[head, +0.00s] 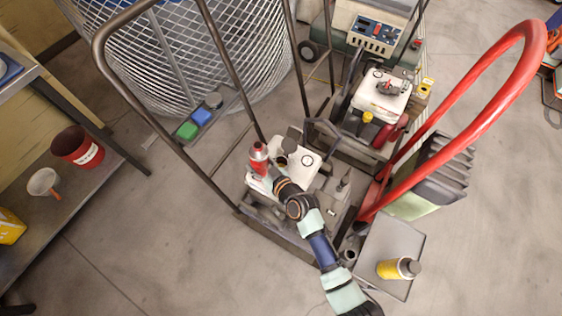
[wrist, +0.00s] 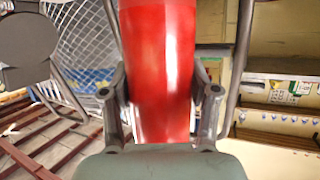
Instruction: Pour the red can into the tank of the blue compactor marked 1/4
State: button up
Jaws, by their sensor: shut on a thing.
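The red can (head: 258,160) is held by my gripper (head: 268,180) above the left edge of a machine with a cream tank (head: 304,163). The can looks about upright, its narrow top uppermost. In the wrist view the red can (wrist: 158,65) fills the middle, between the two fingers of my gripper (wrist: 160,105). A dark opening (head: 281,160) shows on the tank just right of the can, with a dark round piece beside it. My gripper and arm hide part of the machine. I cannot read a 1/4 mark or make out blue on its body.
A second machine with a cream tank (head: 383,95) and yellow cap stands behind. A large red hoop handle (head: 480,105) rises at right. A yellow can (head: 398,268) lies on a grey plate (head: 408,240). Dark handle bars (head: 190,155) stand left; a wire cage (head: 200,50) is behind.

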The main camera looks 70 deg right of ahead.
jog(key=shift+r, duration=0.1)
jog(key=shift+w+a+r+m+t+y, duration=0.1)
jog(key=shift+w+a+m+t+y, duration=0.15)
jog(key=shift+m, duration=0.45)
jog(key=shift+a+r+m+t+y, duration=0.15)
jog(key=shift+m+y, duration=0.2)
jog(key=shift+m, duration=0.35)
jog(key=shift+w+a+f+m+t+y+b, duration=0.1)
jog(key=shift+f+m+t+y+b, duration=0.15)
jog(key=shift+m, duration=0.3)
jog(key=shift+f+m+t+y+b, duration=0.1)
jog(key=shift+m+t+y+b, duration=0.15)
jog(key=shift+m, duration=0.3)
jog(key=f+m+b, duration=0.1)
jog(key=a+f+m+t+b, duration=0.1)
jog(key=f, duration=0.1)
jog(key=w+a+f+y+b, duration=0.1)
jog(key=b, duration=0.1)
jog(key=shift+f+m, duration=0.3)
jog(key=shift+m, duration=0.1)
jog(key=shift+w+a+r+m+t+b, duration=0.2)
jog(key=shift+m+t+b, duration=0.15)
jog(key=shift+m, duration=0.4)
jog(key=shift+w+a+r+m+t+b, duration=0.1)
jog(key=shift+a+m+t+b, duration=0.25)
jog(key=shift+m, duration=0.45)
jog(key=shift+w+a+r+m+t+b, duration=0.1)
jog(key=shift+w+r+m+t+b, duration=0.1)
jog(key=shift+m+t, duration=0.4)
